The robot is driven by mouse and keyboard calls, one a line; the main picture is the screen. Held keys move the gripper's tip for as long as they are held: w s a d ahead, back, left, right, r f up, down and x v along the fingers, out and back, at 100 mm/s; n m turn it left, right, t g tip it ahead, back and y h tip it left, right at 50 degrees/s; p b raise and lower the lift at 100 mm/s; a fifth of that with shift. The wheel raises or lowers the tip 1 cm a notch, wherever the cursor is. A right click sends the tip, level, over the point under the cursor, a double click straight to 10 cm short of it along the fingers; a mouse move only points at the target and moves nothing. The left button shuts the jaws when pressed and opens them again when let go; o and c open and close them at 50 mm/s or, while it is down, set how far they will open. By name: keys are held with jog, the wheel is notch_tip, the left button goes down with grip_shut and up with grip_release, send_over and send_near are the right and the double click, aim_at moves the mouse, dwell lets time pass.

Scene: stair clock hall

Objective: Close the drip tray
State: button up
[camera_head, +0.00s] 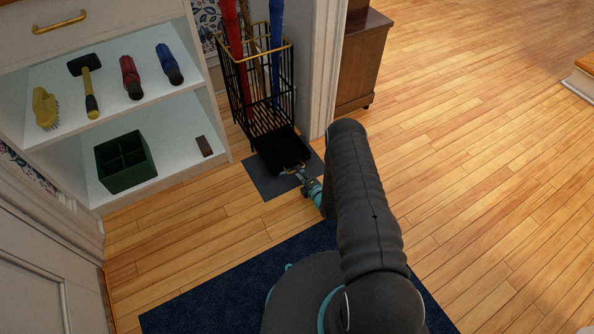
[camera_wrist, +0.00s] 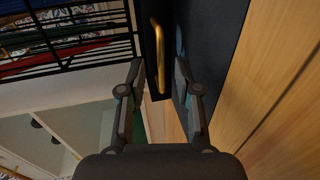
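The drip tray (camera_head: 283,149) is black and sticks out from the bottom of a black wire umbrella stand (camera_head: 262,95) with a brass rim. Its brass handle (camera_head: 291,169) is on the front, facing my arm. In the wrist view the handle (camera_wrist: 156,55) stands between my two fingertips, with the dark tray front behind it. My gripper (camera_head: 303,178) is at the tray's front. The wrist view shows my gripper (camera_wrist: 159,67) open, with a gap on each side of the handle. I cannot tell whether a finger touches the tray.
A dark mat (camera_head: 268,184) lies under the stand. White shelves (camera_head: 120,95) on the left hold a brush, a mallet, folded umbrellas and a green divided box (camera_head: 125,162). A door frame (camera_head: 325,60) and a brown cabinet (camera_head: 362,60) stand close right. Wood floor is clear further right.

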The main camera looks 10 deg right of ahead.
jog(key=shift+x, duration=1.45)
grip_shut()
